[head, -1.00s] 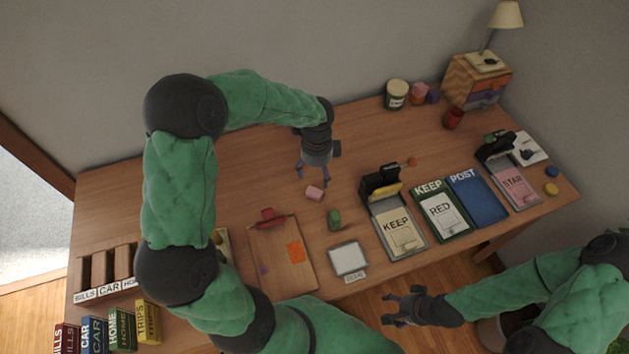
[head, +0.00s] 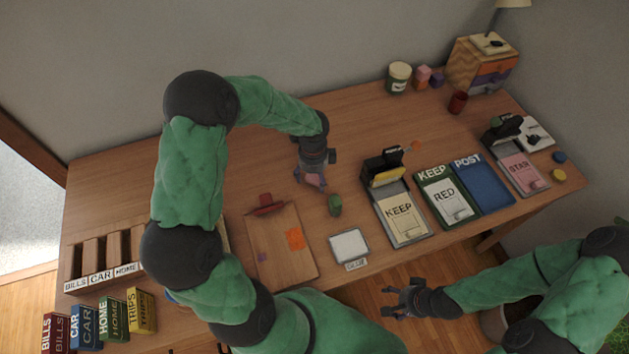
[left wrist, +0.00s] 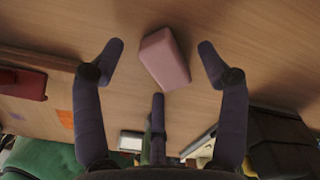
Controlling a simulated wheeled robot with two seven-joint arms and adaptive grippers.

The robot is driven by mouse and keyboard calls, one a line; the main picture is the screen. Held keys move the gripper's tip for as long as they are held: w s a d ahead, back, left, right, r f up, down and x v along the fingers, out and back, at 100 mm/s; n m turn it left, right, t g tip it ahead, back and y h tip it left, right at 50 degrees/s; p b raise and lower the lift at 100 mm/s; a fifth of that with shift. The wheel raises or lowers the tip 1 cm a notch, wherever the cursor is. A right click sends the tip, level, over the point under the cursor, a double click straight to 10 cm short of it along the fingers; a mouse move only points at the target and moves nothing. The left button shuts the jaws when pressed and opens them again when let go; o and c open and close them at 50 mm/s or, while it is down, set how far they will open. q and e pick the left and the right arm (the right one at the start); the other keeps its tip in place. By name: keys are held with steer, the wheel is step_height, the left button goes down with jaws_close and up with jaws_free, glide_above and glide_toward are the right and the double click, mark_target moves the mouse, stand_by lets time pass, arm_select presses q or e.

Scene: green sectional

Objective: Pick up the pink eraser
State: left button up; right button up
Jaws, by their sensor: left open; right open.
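The pink eraser (left wrist: 166,60) lies on the wooden desk, between the spread fingertips of my left gripper (left wrist: 160,55) in the left wrist view. The fingers stand apart from it on both sides. In the head view the eraser (head: 313,180) is mostly hidden by my left gripper (head: 310,182), which points down over it. My left gripper is open and empty. My right gripper (head: 400,301) is open and empty, in front of the desk's near edge.
A clipboard (head: 272,262) with a red clip lies nearer. The KEEP box (head: 402,220) and stapler-like black device (head: 384,168) are to the right. Open desk (head: 345,130) lies behind.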

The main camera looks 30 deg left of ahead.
mark_target(313, 178)
arm_select(q)
steer(key=c, duration=1.2)
steer(key=shift+r, duration=0.1)
steer(key=shift+c, duration=0.2)
steer(key=shift+r+p, duration=0.35)
steer(key=shift+r, duration=0.1)
step_height(313, 178, up, 2)
steer(key=shift+r+p, duration=0.1)
steer(key=shift+p, duration=0.6)
steer(key=d+r, duration=0.1)
steer(key=r, duration=0.1)
steer(key=d+r+p, duration=0.1)
steer(key=d+r, duration=0.1)
steer(key=d+r+p, duration=0.1)
steer(key=d+r, duration=0.1)
steer(key=shift+s+r, duration=0.1)
steer(key=shift+s, duration=0.3)
steer(key=d+r, duration=0.1)
steer(key=d, duration=0.2)
steer(key=s+d+r+p, duration=0.1)
steer(key=d, duration=0.2)
steer(key=d+r+p, duration=0.1)
steer(key=d, duration=0.1)
steer(key=shift+s+d+r, duration=0.3)
steer(key=shift+s+d, duration=0.05)
steer(key=shift+d, duration=0.05)
